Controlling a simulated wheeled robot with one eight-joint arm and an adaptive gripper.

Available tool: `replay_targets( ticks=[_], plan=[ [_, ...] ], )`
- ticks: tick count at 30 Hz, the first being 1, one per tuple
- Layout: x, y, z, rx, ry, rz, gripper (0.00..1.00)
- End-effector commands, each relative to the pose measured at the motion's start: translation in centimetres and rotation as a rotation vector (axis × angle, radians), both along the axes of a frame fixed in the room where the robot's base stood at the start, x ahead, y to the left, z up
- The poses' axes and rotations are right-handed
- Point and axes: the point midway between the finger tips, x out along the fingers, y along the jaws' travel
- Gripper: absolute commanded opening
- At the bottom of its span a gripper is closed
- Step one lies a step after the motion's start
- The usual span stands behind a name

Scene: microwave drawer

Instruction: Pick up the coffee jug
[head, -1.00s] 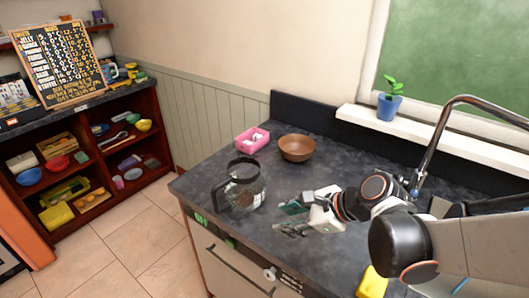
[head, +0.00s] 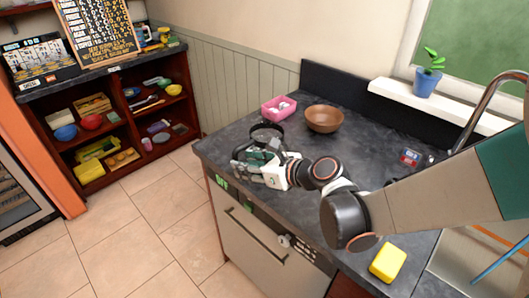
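The coffee jug (head: 267,132) is a clear glass pot with a black rim, upright on the dark counter (head: 345,150) near its left end. Its rim and upper part show, while my gripper hides most of the lower body and the handle. My gripper (head: 246,166) is in front of the jug, low over the counter, with its fingers pointing left. The fingers overlap the jug in the picture. I cannot tell whether they touch it or how far apart they are.
A pink box (head: 279,107) and a brown bowl (head: 324,119) stand behind the jug. A yellow sponge-like block (head: 388,262) lies at the front right. A small red-and-blue item (head: 410,157) lies farther back. A potted plant (head: 427,80) is on the sill. The floor at left is clear.

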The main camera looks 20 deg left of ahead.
Motion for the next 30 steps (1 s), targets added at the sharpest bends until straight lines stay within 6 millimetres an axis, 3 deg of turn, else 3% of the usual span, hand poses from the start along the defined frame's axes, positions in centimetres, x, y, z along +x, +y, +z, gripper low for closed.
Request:
replay_targets(
  ticks=[5,13,21,22,27,30],
  plan=[
    [0.4,0.9,-0.5,-0.001,0.001,0.001,0.38],
    [1.6,4.3,-2.1,-0.001,0.001,0.003,0.38],
    [1.9,4.8,-2.1,-0.001,0.000,0.000,0.38],
    [1.9,4.8,-2.1,-0.001,0.000,0.000,0.35],
    [1.9,4.7,-2.1,-0.001,0.000,0.000,0.00],
    [1.9,4.7,-2.1,-0.001,0.000,0.000,0.00]
  ],
)
